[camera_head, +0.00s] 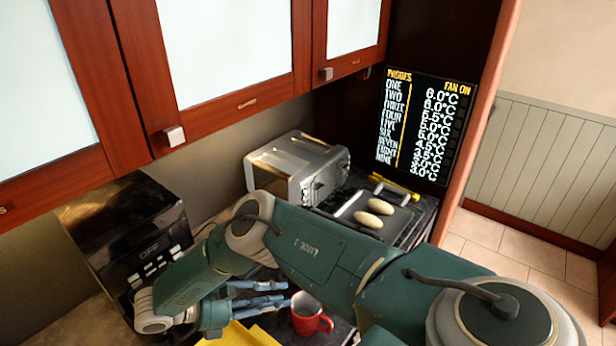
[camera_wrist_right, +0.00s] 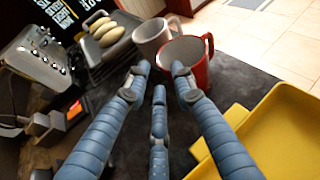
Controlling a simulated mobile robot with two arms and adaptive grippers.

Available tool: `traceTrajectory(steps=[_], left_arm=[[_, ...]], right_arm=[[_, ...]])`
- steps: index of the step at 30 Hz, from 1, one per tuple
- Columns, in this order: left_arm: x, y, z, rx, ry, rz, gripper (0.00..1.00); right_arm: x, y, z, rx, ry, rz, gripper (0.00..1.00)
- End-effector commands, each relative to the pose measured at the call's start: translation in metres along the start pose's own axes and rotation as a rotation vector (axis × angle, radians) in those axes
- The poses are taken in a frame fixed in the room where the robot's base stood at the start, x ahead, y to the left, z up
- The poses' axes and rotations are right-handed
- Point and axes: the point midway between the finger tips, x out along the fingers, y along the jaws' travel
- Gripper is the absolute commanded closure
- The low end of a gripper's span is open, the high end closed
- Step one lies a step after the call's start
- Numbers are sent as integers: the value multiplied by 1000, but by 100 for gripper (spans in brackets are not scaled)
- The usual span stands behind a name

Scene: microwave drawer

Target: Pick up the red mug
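The red mug (camera_head: 312,318) stands upright on the dark counter mat, with its handle at the right. In the right wrist view the red mug (camera_wrist_right: 203,72) is just beyond my fingertips, and its open top shows a grey inside. My right gripper (camera_head: 288,293) reaches toward the mug from the left in the head view. In the right wrist view the right gripper (camera_wrist_right: 161,72) has its blue fingers spread, with nothing between them. One fingertip overlaps the mug's near side; I cannot tell whether it touches. My left gripper is not in view.
A grey-white mug (camera_wrist_right: 151,38) stands close behind the red one. A yellow tray (camera_wrist_right: 278,130) lies at the near right of the wrist view. A toaster (camera_head: 290,165), a tray with bread rolls (camera_head: 395,218) and a black appliance (camera_head: 125,225) stand along the counter.

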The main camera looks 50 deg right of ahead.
Motion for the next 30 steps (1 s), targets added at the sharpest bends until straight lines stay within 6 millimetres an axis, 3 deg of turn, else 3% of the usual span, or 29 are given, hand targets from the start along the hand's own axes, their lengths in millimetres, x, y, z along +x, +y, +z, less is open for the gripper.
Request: traceTrajectory(steps=[3,7,13,22,26,30], left_arm=[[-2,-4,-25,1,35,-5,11],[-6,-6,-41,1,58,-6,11],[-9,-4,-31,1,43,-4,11],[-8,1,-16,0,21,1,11],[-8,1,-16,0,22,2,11],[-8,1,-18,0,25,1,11]], right_arm=[[7,-1,0,-2,0,0,75],[23,-2,1,-3,0,-4,75],[50,-2,0,-3,1,-2,75],[54,0,0,-1,1,1,75],[54,0,0,-1,1,1,100],[54,0,0,-1,0,1,100]])
